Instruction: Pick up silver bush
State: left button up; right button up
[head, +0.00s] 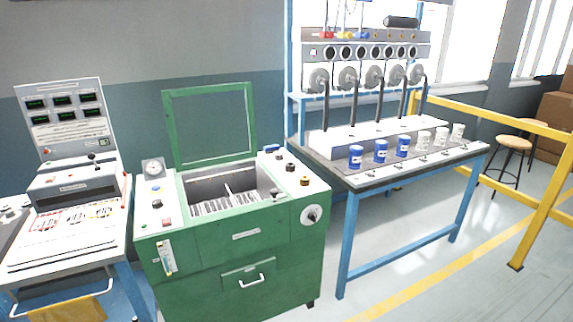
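I cannot make out for certain which thing is the silver bush. Three pale whitish or silver cylinders stand upright on the blue-framed bench at the right: a left one (423,140), a middle one (441,136) and a right one (458,132). Three blue cylinders with pale labels, a left one (355,156), a middle one (381,151) and a right one (403,146), stand in the same row to their left. Neither of my grippers shows in the head view.
The blue-framed bench (400,179) carries round blower housings and black hoses behind the cylinders. A green machine (222,252) with its lid (211,125) raised stands in the middle. A control console (62,248) is at left. A yellow rail (546,206) and stools stand at right.

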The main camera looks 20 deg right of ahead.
aim_at(279, 156)
jog(key=z, duration=0.75)
jog(key=i, duration=0.4)
jog(key=z, duration=1.05)
jog(key=i, duration=0.95)
jog(key=z, duration=0.45)
jog(key=i, duration=1.15)
jog(key=u, duration=0.85)
jog(key=i, duration=1.05)
jog(key=u, duration=0.8)
